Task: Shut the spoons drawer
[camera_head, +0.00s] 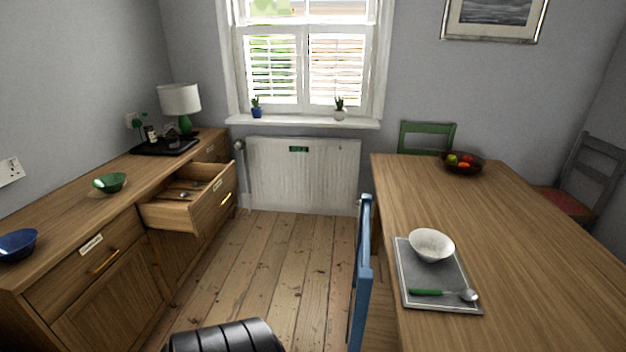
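A wooden drawer (212,207) stands pulled out of the sideboard (80,205) on the left, over the floorboards. It has a gold handle (226,199) on its front, which faces right. A few spoon-like utensils (184,195) lie inside, too small to make out clearly. I take it for the spoons drawer, but I cannot read a label on it. Neither of my grippers shows in the head view.
A shut drawer (92,255) with a label is nearer. Bowls, a tray and a lamp (180,98) stand on the sideboard. The floor (270,270) between sideboard and table (510,220) is clear. A blue chair (361,280) stands at the table's left edge.

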